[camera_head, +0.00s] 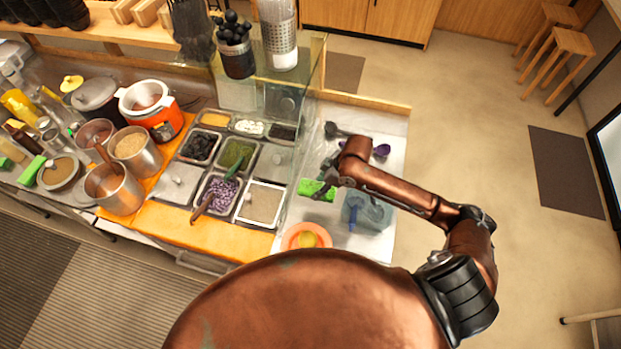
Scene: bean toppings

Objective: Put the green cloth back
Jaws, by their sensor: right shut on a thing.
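The green cloth (309,186) is bright green and lies at the white counter, just right of the metal topping trays. My right gripper (326,188) is at the cloth, with its fingers shut on it. Part of the cloth is hidden behind the fingers. I cannot tell whether the cloth is lifted off the counter. My left gripper is not in view.
A clear container (372,213) stands just right of the cloth, and an orange bowl (306,237) is in front. A purple scoop (381,150) and dark scoop (340,130) lie behind. A glass screen (306,110) borders the trays.

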